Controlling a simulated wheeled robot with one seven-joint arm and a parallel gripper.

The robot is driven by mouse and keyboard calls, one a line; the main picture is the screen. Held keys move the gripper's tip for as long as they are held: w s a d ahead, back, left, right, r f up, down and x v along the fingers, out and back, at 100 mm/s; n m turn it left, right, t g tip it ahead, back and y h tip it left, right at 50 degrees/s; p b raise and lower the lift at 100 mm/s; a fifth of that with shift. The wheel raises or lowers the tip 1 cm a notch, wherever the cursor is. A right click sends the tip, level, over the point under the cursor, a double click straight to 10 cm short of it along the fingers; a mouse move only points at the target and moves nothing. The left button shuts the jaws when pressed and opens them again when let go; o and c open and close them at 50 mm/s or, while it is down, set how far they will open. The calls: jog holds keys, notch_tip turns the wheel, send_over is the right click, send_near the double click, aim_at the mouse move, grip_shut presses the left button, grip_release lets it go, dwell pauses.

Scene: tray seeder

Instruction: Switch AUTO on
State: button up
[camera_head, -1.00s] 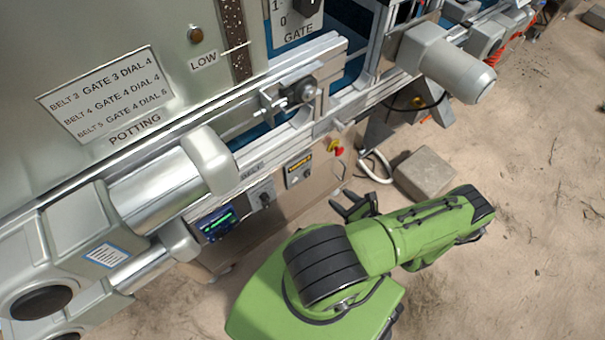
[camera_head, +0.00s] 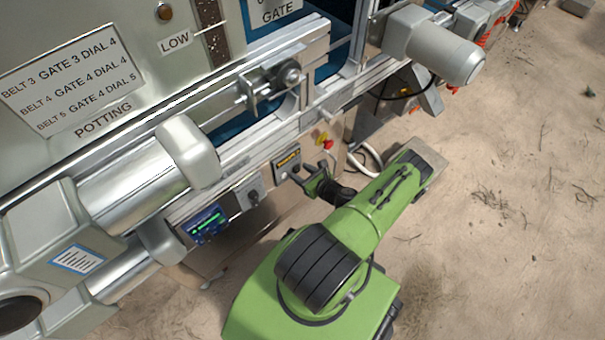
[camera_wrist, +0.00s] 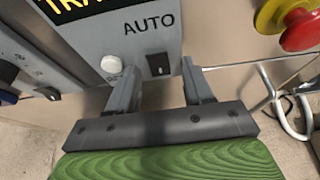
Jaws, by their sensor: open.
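The AUTO switch (camera_wrist: 158,65) is a small black rocker on a grey panel (camera_wrist: 95,38), under the word AUTO in the wrist view. A round white button or lamp (camera_wrist: 112,65) sits to its left. My gripper (camera_wrist: 162,75) is open and empty, its two fingers reaching up toward the panel on either side of the switch. I cannot tell whether the fingertips touch the panel, nor which way the rocker is set. In the head view my gripper (camera_head: 303,176) is close in front of the panel (camera_head: 288,162), whose switch is too small to make out.
A red emergency stop on a yellow base (camera_wrist: 302,30) is right of the panel. A bent metal hook or handle (camera_wrist: 290,115) is below it. Left are a dial box (camera_head: 252,193) and a blue display (camera_head: 205,224). Sandy floor is open at right.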

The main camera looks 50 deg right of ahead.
jog(key=shift+c, duration=0.5)
grip_shut()
jog(key=shift+f+t+b, duration=0.35)
jog(key=shift+t+b, duration=0.05)
jog(key=shift+b, duration=0.15)
jog(key=shift+f+t+b, duration=0.1)
jog(key=shift+t+b, duration=0.2)
jog(key=shift+t, duration=0.2)
jog(key=shift+t+h, duration=0.3)
jog(key=shift+t, duration=0.3)
jog(key=shift+o, duration=0.5)
grip_release()
